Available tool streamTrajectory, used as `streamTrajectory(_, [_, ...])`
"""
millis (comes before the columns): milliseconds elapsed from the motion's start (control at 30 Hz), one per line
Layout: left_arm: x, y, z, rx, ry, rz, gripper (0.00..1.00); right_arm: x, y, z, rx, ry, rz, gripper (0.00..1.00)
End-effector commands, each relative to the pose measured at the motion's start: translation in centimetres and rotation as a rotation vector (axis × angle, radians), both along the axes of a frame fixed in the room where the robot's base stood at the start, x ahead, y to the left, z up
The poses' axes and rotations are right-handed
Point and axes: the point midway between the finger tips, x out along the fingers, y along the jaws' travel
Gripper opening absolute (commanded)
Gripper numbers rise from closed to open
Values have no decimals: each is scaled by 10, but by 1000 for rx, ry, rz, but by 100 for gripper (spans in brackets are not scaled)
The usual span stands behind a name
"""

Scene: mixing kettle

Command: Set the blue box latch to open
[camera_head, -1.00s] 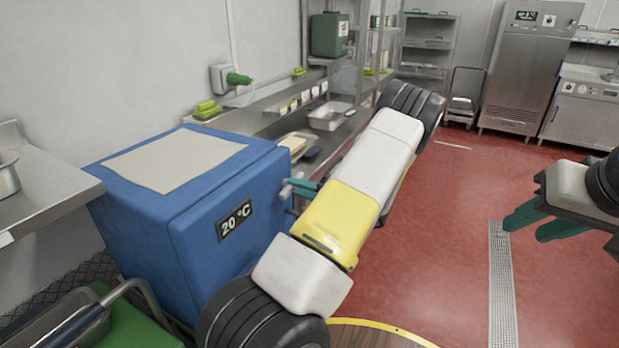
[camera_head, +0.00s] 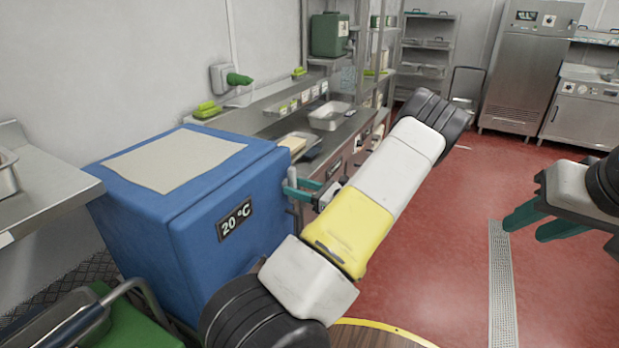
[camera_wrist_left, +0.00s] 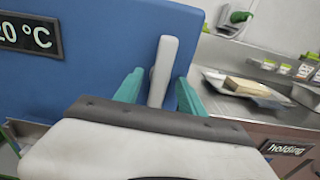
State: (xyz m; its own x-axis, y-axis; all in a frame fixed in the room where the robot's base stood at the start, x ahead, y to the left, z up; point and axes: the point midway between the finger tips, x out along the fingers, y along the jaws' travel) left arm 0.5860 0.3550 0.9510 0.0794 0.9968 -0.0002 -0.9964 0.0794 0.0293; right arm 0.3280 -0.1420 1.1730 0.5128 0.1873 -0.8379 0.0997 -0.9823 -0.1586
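The blue box (camera_head: 235,240) stands at the left with a "20 °C" display on its front. Its grey latch handle (camera_head: 292,180) is at the box's right edge and points roughly upright. In the left wrist view the latch handle (camera_wrist_left: 163,65) stands upright, leaning slightly, between the teal fingers of my left gripper (camera_wrist_left: 160,88). The fingers look apart, with a small gap beside the handle. In the head view my left gripper (camera_head: 298,189) is at the latch, partly behind my own arm. My right gripper (camera_head: 522,226) is open and empty at the right, over the red floor.
A steel counter (camera_head: 355,125) with trays runs behind the box. Another steel counter (camera_head: 45,190) is at the left, and a green object (camera_head: 140,325) is in front. The red floor (camera_head: 430,260) on the right is clear, with a drain grate (camera_head: 502,290).

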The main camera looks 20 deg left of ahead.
Motion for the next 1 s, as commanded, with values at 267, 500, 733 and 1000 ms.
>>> streamTrajectory(267, [0, -10, 0, 0, 1, -3, 47, 0, 0, 0, 0, 0, 0, 36])
streamTrajectory(500, [-2, -39, 0, -1, 1, -2, 47, 0, 0, 0, 0, 0, 0, 36])
streamTrajectory(733, [-4, -64, 0, -1, 1, -2, 47, 0, 0, 0, 0, 0, 0, 36])
streamTrajectory(1000, [-6, -70, 0, 0, 2, 0, 47, 0, 0, 0, 0, 0, 0, 36])
